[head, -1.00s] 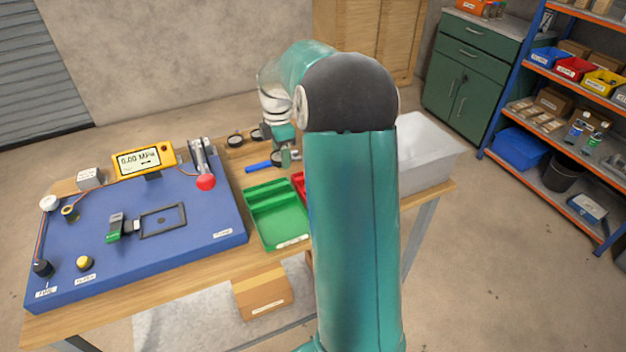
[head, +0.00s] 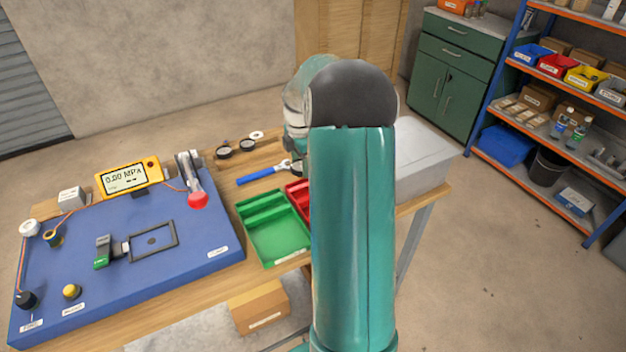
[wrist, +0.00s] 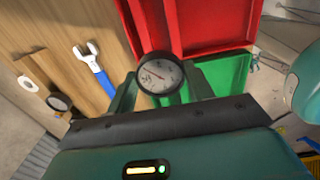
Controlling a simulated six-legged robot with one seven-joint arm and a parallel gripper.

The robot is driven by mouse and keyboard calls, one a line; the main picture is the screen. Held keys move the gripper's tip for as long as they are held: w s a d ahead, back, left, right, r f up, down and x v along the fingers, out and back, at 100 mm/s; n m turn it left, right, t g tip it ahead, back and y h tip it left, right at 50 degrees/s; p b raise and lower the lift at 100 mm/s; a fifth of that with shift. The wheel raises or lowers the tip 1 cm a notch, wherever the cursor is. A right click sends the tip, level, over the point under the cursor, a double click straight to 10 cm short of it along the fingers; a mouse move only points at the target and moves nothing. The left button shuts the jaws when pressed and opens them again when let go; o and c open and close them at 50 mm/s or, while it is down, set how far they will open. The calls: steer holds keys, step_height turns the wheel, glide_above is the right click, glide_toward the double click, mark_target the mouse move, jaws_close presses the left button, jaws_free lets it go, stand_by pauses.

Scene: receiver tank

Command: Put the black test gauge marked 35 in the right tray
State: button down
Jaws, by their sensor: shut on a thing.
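My gripper (wrist: 160,84) is shut on a round gauge (wrist: 160,72) with a black rim and a white dial. The wrist view shows the gauge between the two fingers; I cannot read the number on it. The red tray (wrist: 253,22) lies beyond the gauge in the wrist view, and the gauge overlaps its edge in the picture. In the head view only a strip of the red tray (head: 291,187) shows beside my arm, which hides the rest. The green tray (head: 250,240) is left of it. My gripper is mostly hidden behind my arm in the head view.
Two dark round gauges (head: 223,152) (head: 247,145) and a white ring (head: 257,134) lie at the table's back. A blue-handled wrench (head: 262,174) lies behind the green tray. A blue test board (head: 80,260) fills the left. A grey bin (head: 425,170) stands at the right.

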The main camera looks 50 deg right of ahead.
steer(key=d+f, duration=0.1)
steer(key=s+d+f, duration=0.1)
steer(key=f, duration=0.1)
steer(key=d+f, duration=0.1)
steer(key=f, duration=0.1)
steer(key=shift+s+d, duration=0.25)
steer(key=shift+d+f, duration=0.15)
steer(key=shift+f, duration=1.45)
steer(key=shift+f, duration=0.15)
steer(key=c, duration=0.6)
jaws_free()
